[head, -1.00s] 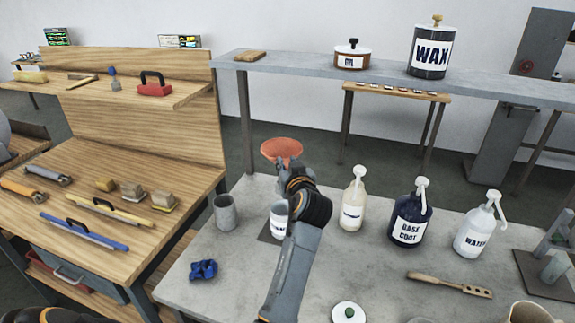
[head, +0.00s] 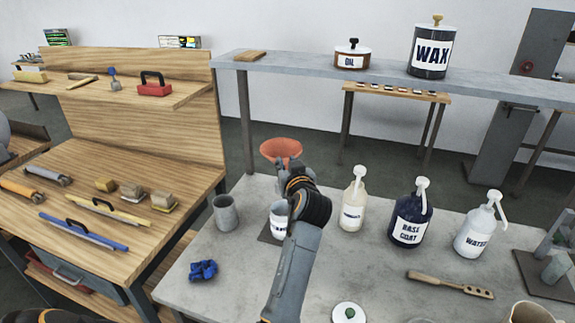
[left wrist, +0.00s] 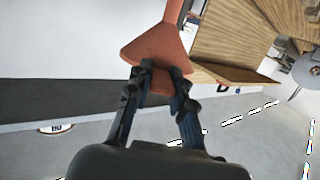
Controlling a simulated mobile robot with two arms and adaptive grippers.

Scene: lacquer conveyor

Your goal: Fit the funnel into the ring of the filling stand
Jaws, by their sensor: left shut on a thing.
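The orange-red funnel (head: 281,148) is up in the air above the back of the grey table, its wide mouth facing up in the head view. My left gripper (head: 291,168) is shut on it, and my own wrist hides its lower part. In the left wrist view the funnel (left wrist: 160,46) sits between the two fingertips (left wrist: 160,82). At the right edge stands a grey fixture (head: 556,266) on a dark base plate; I cannot tell whether it is the filling stand. No ring is clearly visible. My right gripper is not in view.
A labelled white container (head: 279,219) on a dark mat is partly behind my left arm. A grey cup (head: 226,213), blue crumpled cloth (head: 203,270), cream bottle (head: 353,200), base coat bottle (head: 411,215) and water bottle (head: 476,228) stand around. A shelf (head: 300,66) runs behind.

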